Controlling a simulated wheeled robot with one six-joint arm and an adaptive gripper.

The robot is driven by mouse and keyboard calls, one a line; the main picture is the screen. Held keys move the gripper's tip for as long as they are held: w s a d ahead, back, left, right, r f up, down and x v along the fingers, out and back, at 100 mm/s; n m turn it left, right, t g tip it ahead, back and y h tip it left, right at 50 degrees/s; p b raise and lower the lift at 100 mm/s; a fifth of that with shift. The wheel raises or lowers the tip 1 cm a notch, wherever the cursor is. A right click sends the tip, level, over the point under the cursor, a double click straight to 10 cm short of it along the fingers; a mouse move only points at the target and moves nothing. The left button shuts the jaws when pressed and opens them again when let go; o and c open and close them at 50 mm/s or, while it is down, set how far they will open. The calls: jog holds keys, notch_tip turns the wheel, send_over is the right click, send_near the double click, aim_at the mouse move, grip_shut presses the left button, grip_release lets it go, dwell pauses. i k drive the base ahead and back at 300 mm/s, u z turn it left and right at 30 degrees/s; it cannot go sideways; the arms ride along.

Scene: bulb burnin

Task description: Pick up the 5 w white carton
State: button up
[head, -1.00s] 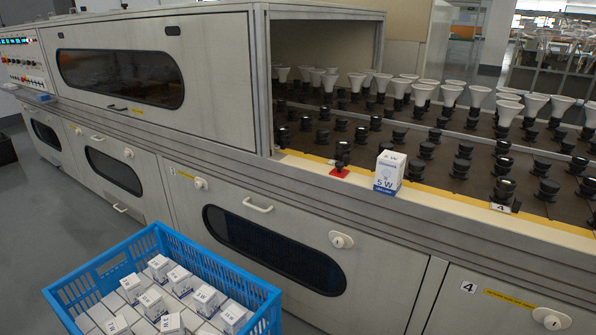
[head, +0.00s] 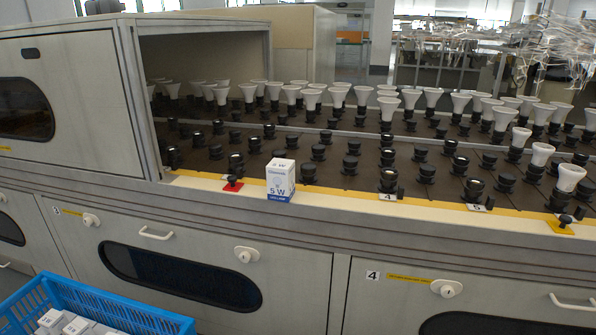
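The 5 W white carton (head: 280,181) stands upright on the front ledge of the burn-in machine, left of the middle of the head view. It is white with blue print and a blue band at its base. It stands just right of a black knob on a red plate (head: 233,184). Nothing touches the carton. My gripper is not in view.
A blue crate (head: 120,318) with several small white cartons (head: 62,324) stands low at the left front. Rows of black sockets and white bulbs (head: 290,92) fill the bed behind the ledge (head: 350,203). A yellow-plated knob (head: 562,226) sits at the right.

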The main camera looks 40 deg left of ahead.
aim_at(281, 173)
jog(key=i, duration=1.2)
jog(key=u, duration=3.8)
